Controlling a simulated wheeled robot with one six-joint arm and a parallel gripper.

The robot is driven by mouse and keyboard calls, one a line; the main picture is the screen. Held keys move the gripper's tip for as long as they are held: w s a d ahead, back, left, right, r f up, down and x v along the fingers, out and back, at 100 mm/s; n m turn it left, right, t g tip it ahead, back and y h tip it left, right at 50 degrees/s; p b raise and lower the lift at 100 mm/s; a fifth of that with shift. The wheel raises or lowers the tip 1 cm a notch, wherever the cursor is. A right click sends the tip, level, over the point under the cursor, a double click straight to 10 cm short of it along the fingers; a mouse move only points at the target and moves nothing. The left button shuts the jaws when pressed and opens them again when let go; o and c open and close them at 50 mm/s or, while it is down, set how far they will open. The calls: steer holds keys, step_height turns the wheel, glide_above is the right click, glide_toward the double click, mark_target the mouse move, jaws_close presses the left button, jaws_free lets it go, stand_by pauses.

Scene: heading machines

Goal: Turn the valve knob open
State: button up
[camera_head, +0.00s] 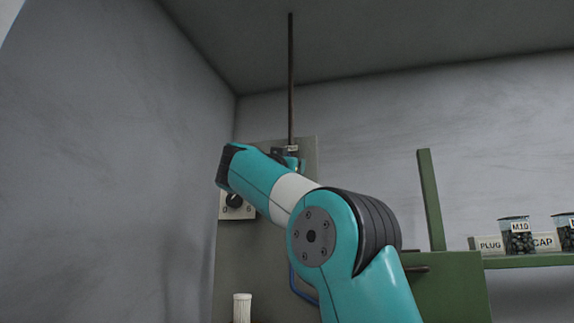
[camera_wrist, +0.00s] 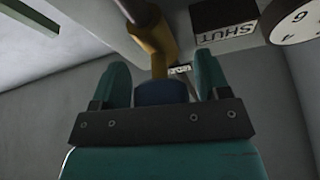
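In the wrist view, the two teal fingers of my gripper (camera_wrist: 160,78) stand apart, one on each side of a dark blue round knob (camera_wrist: 155,93). The knob nearly fills the space between them; I cannot tell whether the fingers press on it. Behind it is the brass-coloured valve body (camera_wrist: 150,38) on a pipe. A SHUT label (camera_wrist: 225,22), upside down, is at the upper right, and a smaller label (camera_wrist: 180,70), too blurred to read surely, is behind the knob. In the head view, my arm hides the knob and most of my gripper.
A thin pipe (camera_head: 291,75) runs to the ceiling. A green post (camera_head: 430,200) and a shelf with jars (camera_head: 517,235) stand right. A white cylinder (camera_head: 242,307) is low.

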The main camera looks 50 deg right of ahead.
steer(key=c, duration=0.7)
steer(key=m+g, duration=0.2)
steer(key=m, duration=0.2)
steer(key=shift+w+r+m, duration=0.1)
steer(key=shift+m, duration=0.3)
steer(key=shift+m+g+p, duration=0.4)
steer(key=shift+m+g, duration=0.4)
steer(key=shift+m, duration=0.1)
steer(key=o, duration=0.9)
steer(key=shift+a, duration=0.1)
steer(key=b+v, duration=0.8)
steer(key=v, duration=0.9)
